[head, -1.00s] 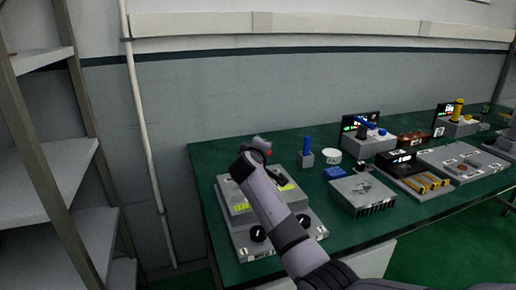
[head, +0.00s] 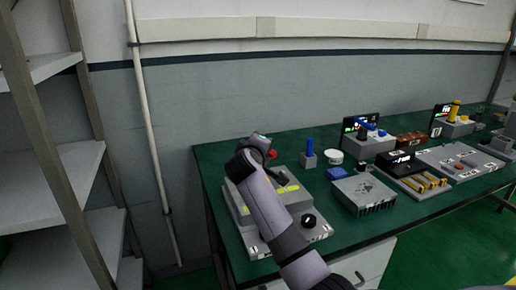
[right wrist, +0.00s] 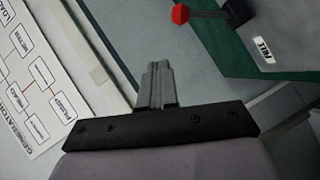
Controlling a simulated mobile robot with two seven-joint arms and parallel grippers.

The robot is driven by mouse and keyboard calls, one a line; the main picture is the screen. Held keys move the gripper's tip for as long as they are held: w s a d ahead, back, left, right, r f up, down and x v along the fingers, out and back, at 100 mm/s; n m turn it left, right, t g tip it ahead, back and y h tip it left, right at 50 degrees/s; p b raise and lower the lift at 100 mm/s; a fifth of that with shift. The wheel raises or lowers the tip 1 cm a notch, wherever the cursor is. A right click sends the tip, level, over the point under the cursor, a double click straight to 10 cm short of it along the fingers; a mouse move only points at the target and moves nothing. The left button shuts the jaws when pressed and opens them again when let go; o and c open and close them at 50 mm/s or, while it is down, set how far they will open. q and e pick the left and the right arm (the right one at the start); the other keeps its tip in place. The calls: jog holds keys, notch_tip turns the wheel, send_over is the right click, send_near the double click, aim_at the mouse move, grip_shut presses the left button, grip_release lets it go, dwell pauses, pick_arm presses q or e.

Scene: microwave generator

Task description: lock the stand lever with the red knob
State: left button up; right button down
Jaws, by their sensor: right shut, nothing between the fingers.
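The red knob (head: 273,154) sits at the end of a dark lever on the grey stand unit at the table's near left. My right arm hides part of the stand unit. My left gripper is not in view.
A white label (right wrist: 263,50) lies beside the lever. The grey unit (head: 308,236) carries yellow labels and a black dial (head: 308,220). A blue-topped post (head: 309,150), a white round item (head: 333,157) and a finned box (head: 363,193) stand to the right. Shelves (head: 75,170) are at left.

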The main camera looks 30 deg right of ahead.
jog(key=shift+d+r+v, duration=0.1)
jog(key=shift+r+v, duration=0.05)
jog(key=shift+v, duration=0.75)
jog(key=shift+d+r+v, duration=0.1)
jog(key=shift+r+v, duration=0.05)
jog(key=shift+v, duration=0.75)
jog(key=shift+d+r+v, duration=0.1)
jog(key=shift+r+v, duration=0.05)
jog(key=shift+v, duration=0.8)
